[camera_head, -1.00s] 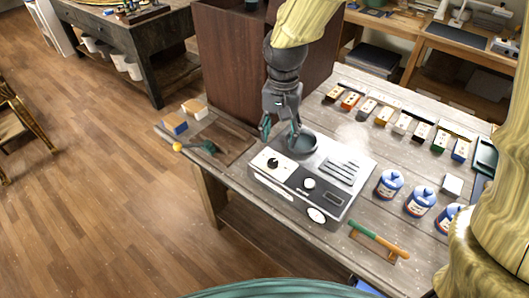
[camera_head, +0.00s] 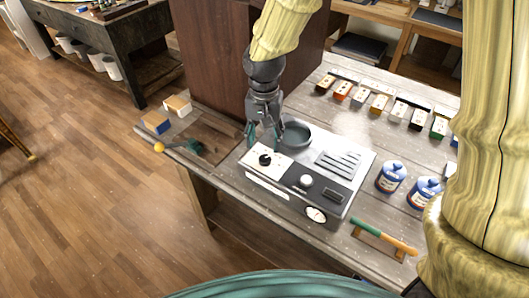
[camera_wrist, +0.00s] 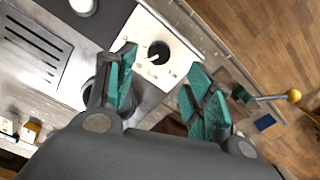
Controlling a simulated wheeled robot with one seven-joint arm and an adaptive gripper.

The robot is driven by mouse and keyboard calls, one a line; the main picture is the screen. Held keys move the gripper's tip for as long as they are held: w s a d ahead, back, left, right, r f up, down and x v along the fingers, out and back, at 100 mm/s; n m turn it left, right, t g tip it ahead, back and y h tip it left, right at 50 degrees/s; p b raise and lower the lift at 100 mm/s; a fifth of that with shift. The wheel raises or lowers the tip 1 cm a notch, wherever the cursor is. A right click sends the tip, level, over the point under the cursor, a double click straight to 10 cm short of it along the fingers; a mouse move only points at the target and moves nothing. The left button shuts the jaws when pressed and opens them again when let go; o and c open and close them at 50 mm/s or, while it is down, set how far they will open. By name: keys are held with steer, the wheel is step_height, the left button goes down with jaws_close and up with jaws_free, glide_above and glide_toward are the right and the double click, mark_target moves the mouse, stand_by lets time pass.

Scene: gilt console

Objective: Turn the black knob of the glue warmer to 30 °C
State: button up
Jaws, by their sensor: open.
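The glue warmer (camera_head: 283,205) is a white and black box on the workbench, with a round grey pot at its back. Its black knob (camera_head: 265,159) sits on the white panel at the left of the top. In the wrist view the black knob (camera_wrist: 158,53) shows a white pointer line, with small marks around it too blurred to read. My gripper (camera_head: 264,139) is open and empty, with teal pads, above and just behind the knob. In the wrist view my gripper's fingers (camera_wrist: 160,88) are apart, with the knob beyond their tips, not touching.
A second, white knob (camera_head: 306,181) and a round gauge (camera_head: 316,214) are on the warmer. Blue and white jars (camera_head: 390,177) stand at right, and a green-and-orange handled tool (camera_head: 384,238) lies in front. A dark wooden cabinet (camera_head: 212,60) rises behind.

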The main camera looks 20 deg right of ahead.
mark_target(265, 158)
steer(key=shift+s+f, duration=0.15)
steer(key=shift+f, duration=0.75)
steer(key=shift+f+p, duration=0.9)
steer(key=shift+f, duration=1.6)
steer(key=shift+d, duration=0.1)
steer(key=c, duration=1)
